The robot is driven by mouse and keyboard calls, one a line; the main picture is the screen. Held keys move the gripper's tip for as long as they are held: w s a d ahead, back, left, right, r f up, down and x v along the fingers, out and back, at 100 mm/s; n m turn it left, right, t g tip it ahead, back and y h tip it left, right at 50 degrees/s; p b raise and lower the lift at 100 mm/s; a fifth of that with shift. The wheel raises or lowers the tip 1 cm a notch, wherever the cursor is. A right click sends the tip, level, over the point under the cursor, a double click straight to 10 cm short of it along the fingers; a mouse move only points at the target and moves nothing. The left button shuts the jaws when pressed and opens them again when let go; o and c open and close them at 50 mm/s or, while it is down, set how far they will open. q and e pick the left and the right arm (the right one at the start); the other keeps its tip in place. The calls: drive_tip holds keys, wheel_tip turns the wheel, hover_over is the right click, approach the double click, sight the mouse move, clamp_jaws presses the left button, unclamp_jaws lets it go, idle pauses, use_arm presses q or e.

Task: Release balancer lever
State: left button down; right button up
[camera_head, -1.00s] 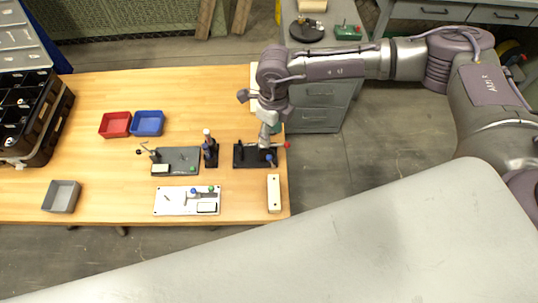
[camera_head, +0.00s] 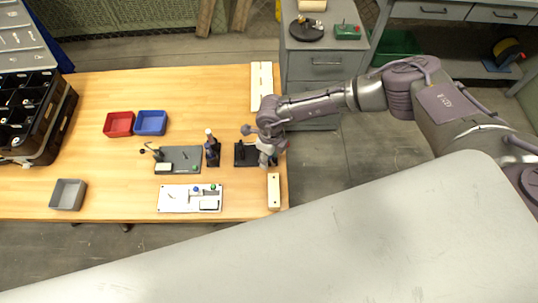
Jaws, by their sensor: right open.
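Several small devices with levers and knobs stand on the wooden table; I cannot tell for sure which one is the balancer. My right gripper (camera_head: 267,158) is open over the right end of a black-based device (camera_head: 243,158) near the table's right edge. The gripper and wrist hide that end, so its red-tipped lever is not visible and I cannot tell whether the fingers touch it. Left of it are an upright black post device (camera_head: 212,150) and a dark grey plate device (camera_head: 180,157) with a bent lever. My left gripper is not in view.
A white panel (camera_head: 175,201) with knobs lies in front, beside a cream block (camera_head: 273,190). Red (camera_head: 118,124), blue (camera_head: 151,122) and grey (camera_head: 68,195) bins and a black case (camera_head: 35,115) are further left. A grey cabinet (camera_head: 325,65) stands behind the right edge.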

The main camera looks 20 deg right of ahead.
clamp_jaws()
drive_tip(key=shift+s+d+f+t+y+b, duration=0.1)
drive_tip(key=shift+s+d+t+y+b, duration=0.15)
drive_tip(key=shift+d+y+b, duration=0.55)
drive_tip(key=shift+y, duration=0.5)
drive_tip(key=shift+w+a+r, duration=0.1)
drive_tip(key=shift+r, duration=0.1)
unclamp_jaws()
drive_tip(key=shift+r, duration=0.15)
drive_tip(key=v, duration=1.1)
drive_tip(key=shift+s+r, duration=0.25)
drive_tip(key=shift+r, duration=0.1)
